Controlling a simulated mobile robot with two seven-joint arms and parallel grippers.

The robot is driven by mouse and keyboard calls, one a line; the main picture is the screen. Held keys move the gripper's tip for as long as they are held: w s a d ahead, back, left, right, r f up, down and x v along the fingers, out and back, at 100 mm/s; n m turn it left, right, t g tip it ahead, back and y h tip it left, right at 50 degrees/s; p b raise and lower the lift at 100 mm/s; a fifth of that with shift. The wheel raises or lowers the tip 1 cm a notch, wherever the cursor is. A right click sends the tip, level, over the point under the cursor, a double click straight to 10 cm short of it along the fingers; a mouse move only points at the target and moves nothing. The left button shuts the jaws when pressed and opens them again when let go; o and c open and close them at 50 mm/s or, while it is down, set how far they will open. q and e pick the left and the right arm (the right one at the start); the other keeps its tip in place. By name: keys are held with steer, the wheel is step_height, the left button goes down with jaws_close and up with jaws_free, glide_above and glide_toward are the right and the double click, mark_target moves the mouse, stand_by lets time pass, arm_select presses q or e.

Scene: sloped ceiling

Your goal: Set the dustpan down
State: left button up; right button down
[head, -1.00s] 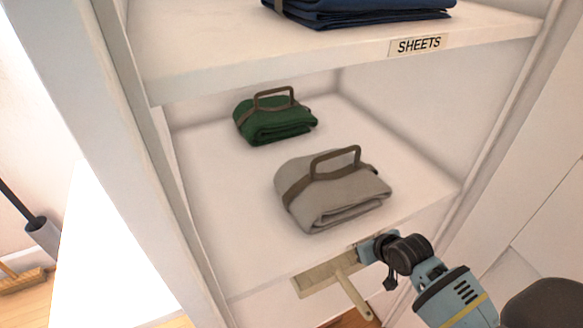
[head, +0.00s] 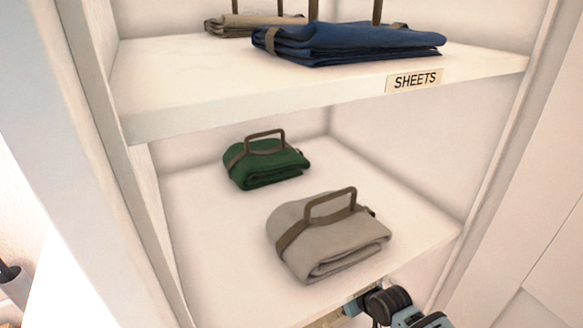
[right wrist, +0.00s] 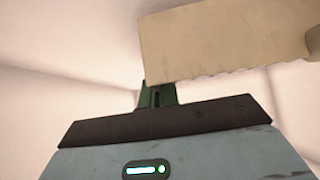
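The beige dustpan (right wrist: 225,42) fills the upper right of the right wrist view, its wavy edge facing down and its handle (right wrist: 314,38) at the right border. My right gripper (right wrist: 157,94) has its dark green fingers close together at the dustpan's lower left corner, and they appear to grip it. In the head view, the right gripper (head: 358,303) is at the bottom edge, in front of the lower shelf. Only a sliver of the dustpan (head: 330,319) shows there, below the shelf's front edge. My left gripper is not in view.
The lower white shelf (head: 215,270) holds a folded grey sheet (head: 330,240) and a folded green sheet (head: 265,165), with bare space at its left. The upper shelf, labelled SHEETS (head: 415,81), holds a blue bundle (head: 345,42) and a tan bundle (head: 245,22). Side panels flank the shelves.

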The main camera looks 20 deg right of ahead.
steer(key=shift+f, duration=0.4)
steer(key=shift+f, duration=0.1)
steer(key=c, duration=1.7)
jaws_free()
steer(key=p+v, duration=0.1)
steer(key=v, duration=0.3)
steer(key=p+v, duration=0.1)
steer(key=v, duration=0.3)
steer(key=p+v, duration=0.1)
steer(key=v, duration=0.3)
steer(key=shift+r+p, duration=0.35)
steer(key=shift+r, duration=0.1)
steer(key=shift+w, duration=0.1)
